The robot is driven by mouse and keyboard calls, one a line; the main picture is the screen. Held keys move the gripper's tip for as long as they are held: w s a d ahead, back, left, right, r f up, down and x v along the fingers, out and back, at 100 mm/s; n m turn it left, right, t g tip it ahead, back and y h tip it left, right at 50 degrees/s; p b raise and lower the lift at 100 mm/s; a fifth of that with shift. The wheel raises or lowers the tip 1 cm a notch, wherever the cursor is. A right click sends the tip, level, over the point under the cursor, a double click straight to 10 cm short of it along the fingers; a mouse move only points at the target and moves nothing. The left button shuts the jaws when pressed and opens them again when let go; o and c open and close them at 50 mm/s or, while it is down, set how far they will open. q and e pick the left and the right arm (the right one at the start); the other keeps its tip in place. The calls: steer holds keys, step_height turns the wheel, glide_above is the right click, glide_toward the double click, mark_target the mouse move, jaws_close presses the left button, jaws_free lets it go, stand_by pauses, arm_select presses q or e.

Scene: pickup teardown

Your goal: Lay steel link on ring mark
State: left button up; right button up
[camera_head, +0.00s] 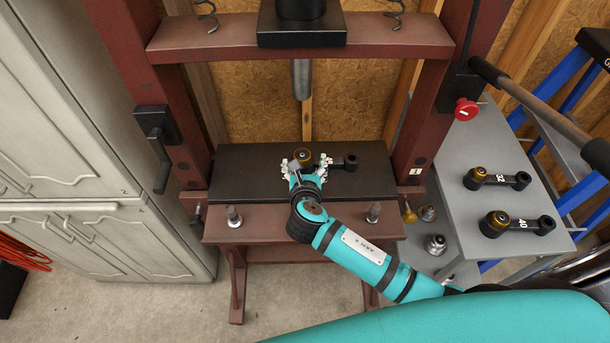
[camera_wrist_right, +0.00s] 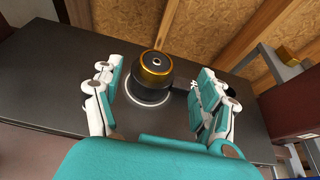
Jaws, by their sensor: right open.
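A dark steel link with a gold-topped bushing lies on the black press plate. Its small end (camera_head: 350,160) points right in the head view, and the bushing end (camera_wrist_right: 155,72) shows in the right wrist view. A white ring mark (camera_wrist_right: 147,112) shows around the foot of the bushing end; its far side is hidden by the link. My right gripper (camera_head: 305,163) is open, with its fingers apart on either side of the bushing end. In the wrist view I see gaps between the fingers and the bushing. My left gripper is not in view.
The red press frame (camera_head: 300,37) stands around the plate (camera_head: 240,165), with its ram (camera_head: 301,80) above. Two more links, marked 32 (camera_head: 500,180) and 40 (camera_head: 520,224), lie on the grey side table (camera_head: 470,150). Two bolts (camera_head: 233,216) stand on the front beam.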

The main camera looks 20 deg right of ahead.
steer(key=v, duration=0.7)
steer(key=shift+s, duration=0.2)
steer(key=shift+a, duration=0.1)
